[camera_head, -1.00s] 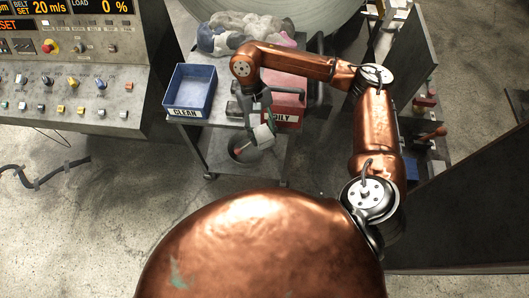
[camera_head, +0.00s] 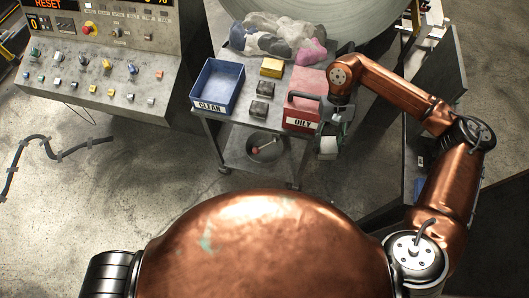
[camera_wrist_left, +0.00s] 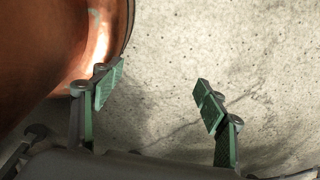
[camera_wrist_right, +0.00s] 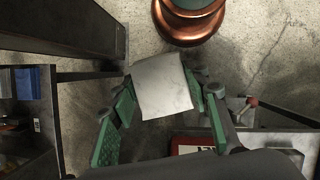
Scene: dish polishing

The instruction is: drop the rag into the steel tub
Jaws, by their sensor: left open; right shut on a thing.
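The rag (camera_wrist_right: 162,85) is a pale grey-white cloth gripped between the green pads of my right gripper (camera_wrist_right: 163,100). In the head view the rag (camera_head: 328,146) hangs at the right side of the cart, below my right gripper (camera_head: 336,118). The steel tub (camera_head: 279,151) is a round grey vessel on the cart's lower shelf, left of the rag and apart from it. A red-tipped item stands in the tub. My left gripper (camera_wrist_left: 158,95) is open and empty over bare floor; it is not seen in the head view.
The cart top holds a blue CLEAN bin (camera_head: 213,102), a red OILY bin (camera_head: 302,117), a yellow block (camera_head: 272,67) and dark blocks. A cloth pile (camera_head: 280,38) lies behind. A control console (camera_head: 95,70) stands left, dark shelving (camera_head: 432,95) right. Floor before the cart is clear.

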